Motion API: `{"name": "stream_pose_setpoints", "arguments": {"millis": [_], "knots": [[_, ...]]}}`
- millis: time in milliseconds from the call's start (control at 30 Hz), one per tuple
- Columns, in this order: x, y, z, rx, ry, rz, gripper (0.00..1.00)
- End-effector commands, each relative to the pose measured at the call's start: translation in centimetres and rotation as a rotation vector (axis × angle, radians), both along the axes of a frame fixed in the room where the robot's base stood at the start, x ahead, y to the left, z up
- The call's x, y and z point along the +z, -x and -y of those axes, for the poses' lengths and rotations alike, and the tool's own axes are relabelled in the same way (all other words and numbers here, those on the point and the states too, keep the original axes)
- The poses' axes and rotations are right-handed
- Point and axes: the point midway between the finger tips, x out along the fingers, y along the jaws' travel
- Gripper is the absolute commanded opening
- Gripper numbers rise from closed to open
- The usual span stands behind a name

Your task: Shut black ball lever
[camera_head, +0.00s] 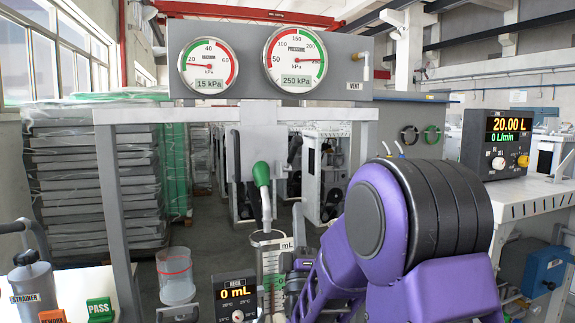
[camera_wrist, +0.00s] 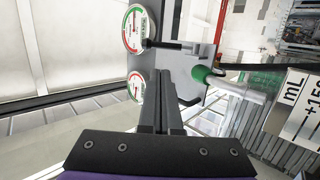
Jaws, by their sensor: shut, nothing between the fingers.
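The nozzle hangs below a grey bracket (camera_head: 246,140). In the wrist view my gripper (camera_wrist: 160,76) is shut and empty, its fingers pointing toward the gauge panel and bracket. The nozzle (camera_wrist: 205,76) shows right of the fingertips. I cannot tell any contact. In the head view my purple arm hides part of the area.
Two gauges (camera_head: 208,66) (camera_head: 294,60) sit on the grey panel. A graduated cylinder (camera_head: 270,262) stands below the nozzle, beside a clear beaker (camera_head: 175,278) and a 0 mL display (camera_head: 237,296). A 20.00 L display (camera_head: 494,142) stands on the right bench.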

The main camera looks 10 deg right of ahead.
Motion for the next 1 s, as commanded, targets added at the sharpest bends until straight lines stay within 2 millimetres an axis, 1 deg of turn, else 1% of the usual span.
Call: {"name": "stream_pose_setpoints", "arguments": {"millis": [333,467,567,833,1000], "knots": [[0.0,0.0,0.0,0.000,0.000,0.000,0.00],[0.6,-0.6,0.1,0.000,0.000,0.002,0.00],[1.6,-1.6,0.2,-0.001,-0.001,0.004,0.00],[5.6,-5.7,0.7,-0.002,-0.002,0.005,0.00],[7.8,-8.0,0.9,-0.001,-0.001,0.002,0.00]]}}
